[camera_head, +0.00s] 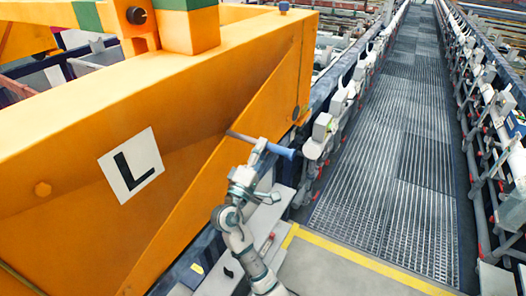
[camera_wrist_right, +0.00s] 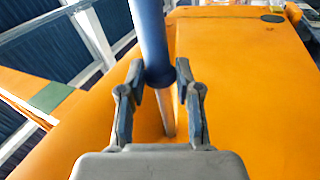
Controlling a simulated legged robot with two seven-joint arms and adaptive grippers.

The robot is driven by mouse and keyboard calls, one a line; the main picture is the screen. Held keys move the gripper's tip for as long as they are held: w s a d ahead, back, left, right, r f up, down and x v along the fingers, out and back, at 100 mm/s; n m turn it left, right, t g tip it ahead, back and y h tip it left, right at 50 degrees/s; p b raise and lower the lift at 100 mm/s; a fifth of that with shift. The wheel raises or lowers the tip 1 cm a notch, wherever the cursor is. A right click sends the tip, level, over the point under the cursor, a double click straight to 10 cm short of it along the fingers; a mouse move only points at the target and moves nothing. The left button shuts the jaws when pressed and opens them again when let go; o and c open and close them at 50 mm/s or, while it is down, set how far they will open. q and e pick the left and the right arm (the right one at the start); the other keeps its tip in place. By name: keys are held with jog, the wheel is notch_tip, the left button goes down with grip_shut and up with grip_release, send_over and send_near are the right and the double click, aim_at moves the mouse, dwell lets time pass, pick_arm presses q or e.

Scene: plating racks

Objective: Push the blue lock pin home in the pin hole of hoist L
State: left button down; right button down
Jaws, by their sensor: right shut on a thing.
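The blue lock pin (camera_head: 281,151) has a blue handle and a thin grey shaft that points left at the orange face of hoist L (camera_head: 75,195). I cannot tell whether the shaft's tip touches the face or is in a hole. My right gripper (camera_head: 260,148) is shut on the pin near the collar of its handle. In the wrist view the right gripper (camera_wrist_right: 159,76) has a finger on each side of the pin (camera_wrist_right: 151,35), with the shaft reaching the orange surface (camera_wrist_right: 235,90) beyond. A dark round spot (camera_head: 296,112) shows on the hoist's right end. My left gripper is out of view.
A white plate marked L (camera_head: 131,166) is on the hoist's side. A grated walkway (camera_head: 400,130) runs away on the right, with a yellow line (camera_head: 360,260) at its near end. Grey fittings (camera_head: 322,128) line the rail close to the right of the pin.

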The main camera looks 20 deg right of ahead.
jog(key=w+a+b, duration=0.3)
jog(key=w+a, duration=0.2)
jog(key=w, duration=0.1)
dwell(2.7)
jog(key=c, duration=0.7)
grip_release()
jog(key=shift+a+r, duration=0.1)
jog(key=v, duration=1.2)
jog(key=shift+w+a, duration=0.1)
jog(key=shift+a, duration=0.05)
